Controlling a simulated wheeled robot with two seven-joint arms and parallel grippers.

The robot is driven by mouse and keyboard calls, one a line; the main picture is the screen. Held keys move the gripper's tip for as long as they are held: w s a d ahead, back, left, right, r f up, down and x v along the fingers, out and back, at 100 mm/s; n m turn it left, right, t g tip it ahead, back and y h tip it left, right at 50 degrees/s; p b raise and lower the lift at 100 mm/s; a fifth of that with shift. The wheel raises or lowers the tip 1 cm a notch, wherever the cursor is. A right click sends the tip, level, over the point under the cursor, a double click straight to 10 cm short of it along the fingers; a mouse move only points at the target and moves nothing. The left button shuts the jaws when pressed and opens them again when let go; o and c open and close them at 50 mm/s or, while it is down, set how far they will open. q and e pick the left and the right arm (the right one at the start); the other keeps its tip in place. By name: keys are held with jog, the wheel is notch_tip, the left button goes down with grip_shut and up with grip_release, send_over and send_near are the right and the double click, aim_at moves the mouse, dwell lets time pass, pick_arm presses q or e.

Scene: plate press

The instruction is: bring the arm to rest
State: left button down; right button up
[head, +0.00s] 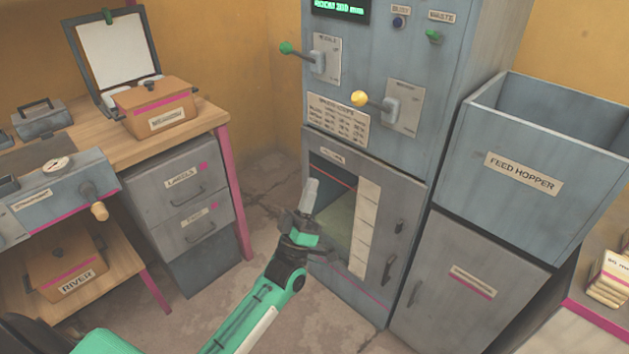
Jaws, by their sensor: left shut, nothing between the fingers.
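My left arm is green and reaches in from the bottom left. Its left gripper (309,196) is shut and empty, with its fingers pointing up. In the picture it overlaps the left part of the open bay (340,219) low in the grey-blue press machine (440,60). I cannot tell whether the fingers are inside the bay or in front of it. My right gripper is not in view.
The machine has a green-knobbed lever (286,48) and a yellow-knobbed lever (360,98). A feed hopper (525,175) stands at right. A wooden desk (196,128) with drawers (180,185) and boxes is at left. Bare floor (262,245) lies between.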

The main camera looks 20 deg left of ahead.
pick_arm(q)
jog(key=shift+f, duration=0.1)
dwell(0.4)
